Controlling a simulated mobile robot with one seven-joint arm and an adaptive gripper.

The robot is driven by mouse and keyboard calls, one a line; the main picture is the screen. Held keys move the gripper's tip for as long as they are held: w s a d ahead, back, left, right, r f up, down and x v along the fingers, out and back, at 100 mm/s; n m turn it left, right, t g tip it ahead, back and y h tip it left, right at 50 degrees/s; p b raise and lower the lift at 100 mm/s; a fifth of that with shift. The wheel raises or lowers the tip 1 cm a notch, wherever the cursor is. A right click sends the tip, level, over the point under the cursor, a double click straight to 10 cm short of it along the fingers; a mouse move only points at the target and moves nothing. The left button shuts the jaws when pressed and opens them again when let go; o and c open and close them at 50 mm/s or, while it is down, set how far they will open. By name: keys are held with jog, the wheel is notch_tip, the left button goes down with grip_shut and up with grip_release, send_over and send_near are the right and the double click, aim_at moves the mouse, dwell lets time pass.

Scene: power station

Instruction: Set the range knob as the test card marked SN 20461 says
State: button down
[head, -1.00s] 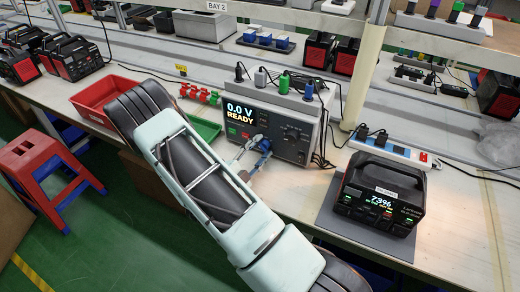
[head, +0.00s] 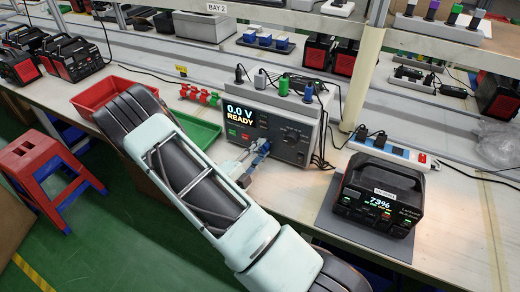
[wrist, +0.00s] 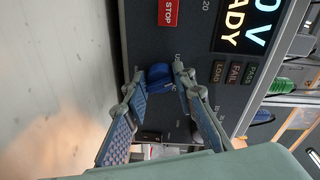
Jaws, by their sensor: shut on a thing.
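The grey tester (head: 312,115) stands on the bench, its screen reading 0.0 V READY. A dark round knob (head: 292,135) on the right of its panel looks like the range knob; its setting is too small to read. My gripper (head: 258,153) is at the lower middle of the panel, left of that knob. In the wrist view my gripper (wrist: 160,82) is shut on a blue piece (wrist: 158,76) at the panel; I cannot tell if it is plugged in. The power station (head: 375,200) shows 73% and bears a white label (head: 386,192), unreadable here. No readable test card shows.
Several plugs stand on the tester's top, with cables at its right side. A red tray (head: 98,95) and a green tray (head: 197,133) lie to its left. A white power strip (head: 392,150) is behind the station. A red stool (head: 40,165) stands on the floor.

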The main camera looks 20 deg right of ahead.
jog(key=m, duration=0.3)
jog(key=shift+r+m+p, duration=0.25)
jog(key=shift+m+p, duration=0.05)
jog(key=shift+p, duration=0.05)
jog(key=m+y, duration=0.1)
jog(key=m, duration=0.5)
jog(key=shift+m, duration=0.3)
jog(key=shift+s+d+m+t+y, duration=0.1)
jog(key=shift+m+t+y, duration=0.35)
jog(key=shift+m, duration=1.15)
jog(key=shift+b, duration=0.3)
jog(key=c, duration=1.6)
grip_release()
